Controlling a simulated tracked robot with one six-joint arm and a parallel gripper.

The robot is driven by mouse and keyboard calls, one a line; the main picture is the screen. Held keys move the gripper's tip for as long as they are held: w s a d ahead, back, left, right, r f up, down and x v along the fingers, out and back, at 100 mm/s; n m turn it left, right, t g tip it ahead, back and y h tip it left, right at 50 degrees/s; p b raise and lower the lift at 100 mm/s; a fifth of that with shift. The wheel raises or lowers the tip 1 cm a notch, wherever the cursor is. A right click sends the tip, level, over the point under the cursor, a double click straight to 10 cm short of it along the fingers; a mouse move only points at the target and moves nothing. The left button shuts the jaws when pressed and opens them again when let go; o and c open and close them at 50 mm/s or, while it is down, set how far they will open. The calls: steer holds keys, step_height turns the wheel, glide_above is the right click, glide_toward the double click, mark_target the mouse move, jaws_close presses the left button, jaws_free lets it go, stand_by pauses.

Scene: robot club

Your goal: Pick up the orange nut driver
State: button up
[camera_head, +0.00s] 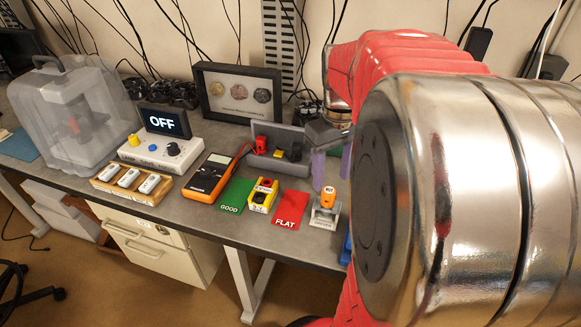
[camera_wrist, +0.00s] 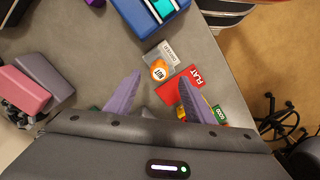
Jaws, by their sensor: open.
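The orange nut driver (camera_head: 328,198) stands upright in a small grey holder (camera_head: 323,215) with a label, near the front edge of the grey table. The driver's lower part is hidden.
A red FLAT card (camera_head: 290,208) lies left of the holder, then a yellow box (camera_head: 262,195) and a green GOOD card (camera_head: 235,195). A grey bin (camera_head: 290,165) stands behind. A blue case (camera_wrist: 140,14) lies close by in the wrist view.

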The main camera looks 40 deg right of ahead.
mark_target(329, 190)
steer(key=shift+f, duration=1.1)
steer(key=shift+f, duration=0.1)
steer(key=shift+w+f, duration=0.1)
steer(key=shift+f, duration=2.4)
steer(key=shift+c, duration=0.5)
steer(key=c, duration=1.1)
